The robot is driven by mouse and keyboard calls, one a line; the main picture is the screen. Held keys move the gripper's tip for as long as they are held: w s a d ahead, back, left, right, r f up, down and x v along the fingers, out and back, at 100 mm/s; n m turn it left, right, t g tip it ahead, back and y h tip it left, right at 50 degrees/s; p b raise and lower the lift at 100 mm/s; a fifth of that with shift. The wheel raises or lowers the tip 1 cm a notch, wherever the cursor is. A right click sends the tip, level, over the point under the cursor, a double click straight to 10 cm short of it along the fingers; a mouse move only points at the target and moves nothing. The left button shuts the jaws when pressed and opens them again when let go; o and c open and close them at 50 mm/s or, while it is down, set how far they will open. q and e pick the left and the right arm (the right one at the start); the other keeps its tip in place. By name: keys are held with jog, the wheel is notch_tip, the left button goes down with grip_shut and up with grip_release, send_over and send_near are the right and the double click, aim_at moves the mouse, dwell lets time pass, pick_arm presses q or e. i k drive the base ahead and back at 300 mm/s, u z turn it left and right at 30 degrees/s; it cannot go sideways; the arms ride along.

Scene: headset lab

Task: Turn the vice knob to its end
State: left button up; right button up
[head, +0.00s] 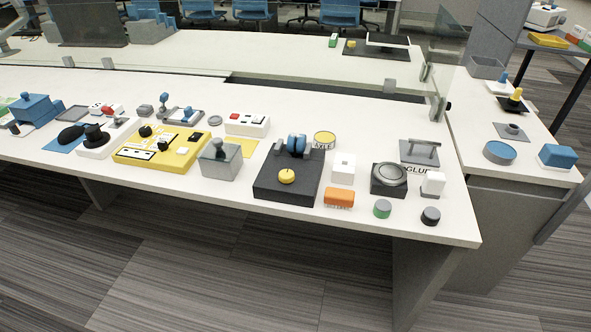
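The vice stands on a dark flat base (263,184) near the front edge of the white table, right of the middle. Its round yellow knob (286,176) sits on the front part of the base. A short mark shows on top of the knob, but it is too small to read its angle. Blue jaw pieces (296,143) with grey parts beside them stand at the back of the base. They look close together. Neither of my grippers is in view, and nothing touches the knob.
A grey box with a ball-topped lever (221,163) stands left of the vice. Close on its right are a white block (343,169), an orange block (339,198) and a dark round dial (389,178). A glass screen (446,60) rises behind. The floor before the table is clear.

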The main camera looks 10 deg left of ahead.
aim_at(286, 176)
jog(key=k, duration=1)
jog(key=u, duration=0.95)
jog(key=i, duration=1.15)
jog(key=z, duration=0.95)
jog(key=i, duration=0.6)
jog(key=z, duration=0.55)
